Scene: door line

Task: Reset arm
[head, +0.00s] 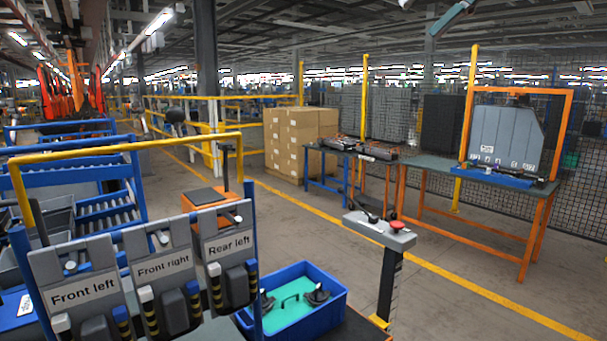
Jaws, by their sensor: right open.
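My right gripper (436,28) shows at the top edge of the head view, right of centre. It is raised high and partly cut off by the frame. It is open, with nothing seen in it, and is apart from the tables and racks. My left gripper is not in view.
At the front left stands a rack with panels labelled Front left (84,294), Front right (163,266) and Rear left (228,244). A blue bin (335,298) holds dark parts. A post with a red button (397,225) stands centre right. An orange-framed table (535,205) stands right. Floor between is clear.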

